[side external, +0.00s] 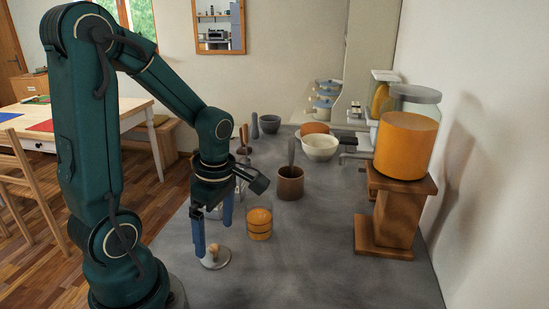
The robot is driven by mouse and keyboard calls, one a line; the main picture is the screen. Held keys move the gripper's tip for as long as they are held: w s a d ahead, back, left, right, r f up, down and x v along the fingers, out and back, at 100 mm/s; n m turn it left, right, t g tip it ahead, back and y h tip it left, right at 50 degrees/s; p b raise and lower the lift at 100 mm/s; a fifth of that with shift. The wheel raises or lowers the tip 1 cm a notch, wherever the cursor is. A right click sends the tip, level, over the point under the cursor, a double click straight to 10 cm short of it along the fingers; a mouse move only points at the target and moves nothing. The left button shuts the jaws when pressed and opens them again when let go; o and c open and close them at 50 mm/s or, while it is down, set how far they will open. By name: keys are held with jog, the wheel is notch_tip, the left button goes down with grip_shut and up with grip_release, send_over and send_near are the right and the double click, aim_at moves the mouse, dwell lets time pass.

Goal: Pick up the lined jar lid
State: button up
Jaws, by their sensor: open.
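A small pale round lid (216,264) with a light wooden knob lies on the grey counter near its left edge; it looks like the lined jar lid. Its underside and any lining are hidden. My gripper (213,240) points down over it, with two blue fingers spread apart and nothing between them but the area around the knob. The left finger comes down close to the lid's far-left rim; I cannot tell whether it touches. The right finger's tip appears higher in the picture, behind the lid.
An orange banded jar (259,224) stands just right of my gripper. A brown pot (290,186) with a tool in it and a white bowl (320,148) stand farther back. A large orange-filled jar (406,143) sits on a wooden stand (396,222) at right. The front counter is clear.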

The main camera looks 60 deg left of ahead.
aim_at(215, 247)
jog(key=shift+s+a+f, duration=0.1)
jog(key=shift+a+f, duration=0.05)
jog(key=shift+f, duration=1.1)
jog(key=shift+s+a+f, duration=0.1)
jog(key=shift+f, duration=1.1)
jog(key=c, duration=1.3)
